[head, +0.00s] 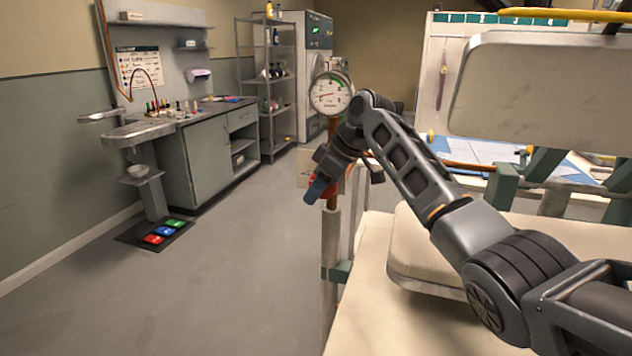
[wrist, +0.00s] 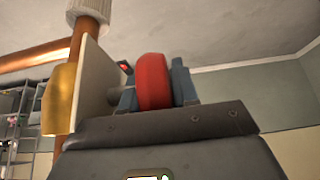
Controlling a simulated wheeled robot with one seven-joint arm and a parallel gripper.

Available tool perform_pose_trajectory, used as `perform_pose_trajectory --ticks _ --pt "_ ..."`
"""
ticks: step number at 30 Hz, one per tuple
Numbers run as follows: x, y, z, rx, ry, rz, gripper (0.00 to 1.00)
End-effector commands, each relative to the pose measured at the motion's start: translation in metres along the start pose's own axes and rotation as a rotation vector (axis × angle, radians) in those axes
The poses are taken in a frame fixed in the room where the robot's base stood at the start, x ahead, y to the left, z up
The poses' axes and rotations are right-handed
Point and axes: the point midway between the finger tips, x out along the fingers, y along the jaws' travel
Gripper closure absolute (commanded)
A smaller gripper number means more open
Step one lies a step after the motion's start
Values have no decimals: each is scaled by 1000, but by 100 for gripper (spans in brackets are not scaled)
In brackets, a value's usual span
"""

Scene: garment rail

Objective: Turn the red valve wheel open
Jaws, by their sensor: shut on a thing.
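The red valve wheel (wrist: 154,80) stands edge-on between the two blue-grey fingers of my gripper (wrist: 155,90) in the wrist view. The fingers are shut on its rim, one on each side. A stem and a pale plate (wrist: 88,88) lie to the left of the wheel, beside a copper pipe with a brass fitting (wrist: 59,100). In the head view my gripper (head: 318,188) is at the vertical pipe below the gauge. Only small red bits of the wheel (head: 303,180) show there, the rest hidden by the gripper.
A round pressure gauge (head: 331,93) sits atop the pipe, just left of my forearm. A padded bench (head: 415,255) lies under my arm at right.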

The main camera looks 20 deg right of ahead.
Motion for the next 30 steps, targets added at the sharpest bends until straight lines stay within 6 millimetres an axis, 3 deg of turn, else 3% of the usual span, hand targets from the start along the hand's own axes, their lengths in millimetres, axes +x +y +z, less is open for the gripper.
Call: perform_pose_trajectory --ticks 16,17,18,23,30 --pt "0 0 1 0 -27 0 100" --pt "0 0 1 0 -27 0 70" --pt "0 0 1 0 -27 0 66" --pt "0 0 1 0 -26 0 51" --pt "0 0 0 0 -26 0 50"
